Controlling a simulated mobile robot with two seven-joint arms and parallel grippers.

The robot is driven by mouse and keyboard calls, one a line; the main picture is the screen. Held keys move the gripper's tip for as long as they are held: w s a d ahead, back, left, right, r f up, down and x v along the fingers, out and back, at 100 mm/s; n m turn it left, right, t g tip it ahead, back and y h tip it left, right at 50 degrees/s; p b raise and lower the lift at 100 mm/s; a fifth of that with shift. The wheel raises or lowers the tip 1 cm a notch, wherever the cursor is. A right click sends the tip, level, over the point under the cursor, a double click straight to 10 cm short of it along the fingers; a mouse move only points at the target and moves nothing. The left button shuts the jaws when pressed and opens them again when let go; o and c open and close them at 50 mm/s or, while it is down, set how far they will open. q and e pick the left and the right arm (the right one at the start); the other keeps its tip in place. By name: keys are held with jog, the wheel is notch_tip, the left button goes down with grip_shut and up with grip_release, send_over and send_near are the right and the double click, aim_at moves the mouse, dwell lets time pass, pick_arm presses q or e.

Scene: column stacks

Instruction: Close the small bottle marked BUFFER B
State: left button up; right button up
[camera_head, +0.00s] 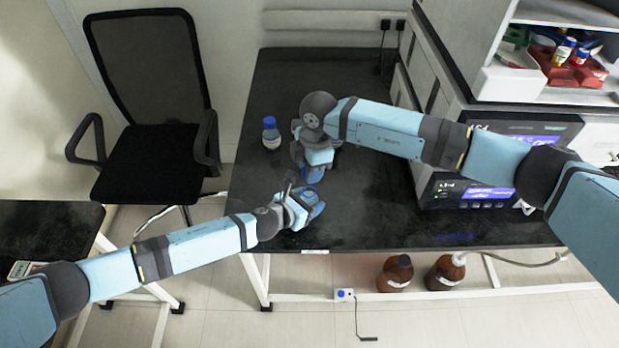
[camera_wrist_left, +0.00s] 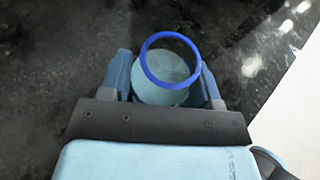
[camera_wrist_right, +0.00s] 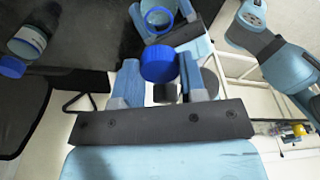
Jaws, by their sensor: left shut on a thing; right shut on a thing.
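My left gripper (camera_head: 306,207) is shut on a small open bottle (camera_wrist_left: 165,92) near the bench's front edge. The bottle's mouth has a blue ring (camera_wrist_left: 147,68) around it and no cap on it. My right gripper (camera_wrist_right: 160,84) is shut on a blue screw cap (camera_wrist_right: 161,64), and the cap also shows in the head view (camera_head: 312,175). The cap is apart from the bottle. The bottle's ringed mouth also shows in the right wrist view (camera_wrist_right: 158,16), with my left fingers beside it. No marking BUFFER B is readable on the held bottle.
Another bottle with a blue cap (camera_head: 270,134) stands upright on the black bench (camera_head: 360,215), left of my right gripper. Instruments with lit screens (camera_head: 487,194) stand at the right. Brown bottles (camera_head: 396,274) stand below the bench. The bench's back left is clear.

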aim_at(309, 199)
jog(key=shift+f, duration=1.45)
jog(key=shift+f, duration=0.9)
jog(key=shift+f, duration=0.35)
